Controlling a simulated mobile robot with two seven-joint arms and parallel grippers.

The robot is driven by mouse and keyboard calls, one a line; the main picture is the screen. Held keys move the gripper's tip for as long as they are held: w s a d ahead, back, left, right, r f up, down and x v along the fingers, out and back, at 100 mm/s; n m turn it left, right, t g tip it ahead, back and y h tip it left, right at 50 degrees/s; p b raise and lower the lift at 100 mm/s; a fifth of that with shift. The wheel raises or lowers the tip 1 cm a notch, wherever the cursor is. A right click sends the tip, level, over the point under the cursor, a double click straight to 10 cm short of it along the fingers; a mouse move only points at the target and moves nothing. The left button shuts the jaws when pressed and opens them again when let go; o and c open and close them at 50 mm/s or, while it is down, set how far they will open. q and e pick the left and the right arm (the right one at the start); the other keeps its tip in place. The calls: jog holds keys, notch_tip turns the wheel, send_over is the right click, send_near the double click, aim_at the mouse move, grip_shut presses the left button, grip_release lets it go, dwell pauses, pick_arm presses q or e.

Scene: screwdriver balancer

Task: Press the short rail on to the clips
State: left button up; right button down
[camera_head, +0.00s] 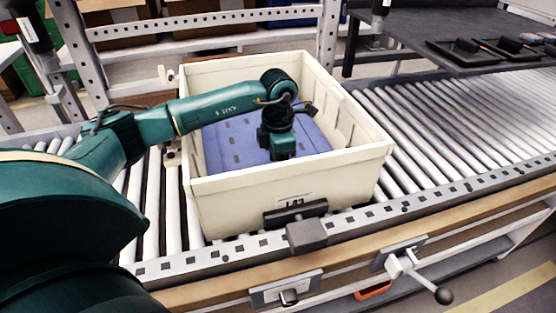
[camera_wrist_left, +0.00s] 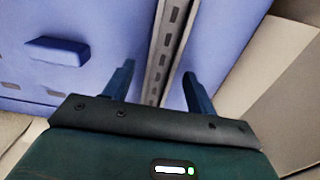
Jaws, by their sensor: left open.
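My left gripper (camera_head: 284,148) reaches down into a cream bin (camera_head: 240,195), over a blue panel (camera_head: 228,140) inside it; its fingertips are hidden in the head view. In the left wrist view the gripper (camera_wrist_left: 158,70) is open, one finger on each side of a slotted metal rail (camera_wrist_left: 168,45). The rail runs away from the gripper along the blue surface (camera_wrist_left: 110,20), with a gap to each finger. I cannot tell whether it is seated, and I can make out no clips for certain. My right gripper is not in view.
The bin stands on a roller conveyor (camera_head: 440,130), its walls rising around my gripper. A raised blue block (camera_wrist_left: 57,50) sits left of the rail. A dark table (camera_head: 455,35) with black trays is at the back right. Rollers right of the bin are clear.

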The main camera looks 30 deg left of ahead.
pick_arm(q)
jog(key=shift+r, duration=0.25)
notch_tip(320, 180, up, 13)
jog(key=shift+f, duration=0.15)
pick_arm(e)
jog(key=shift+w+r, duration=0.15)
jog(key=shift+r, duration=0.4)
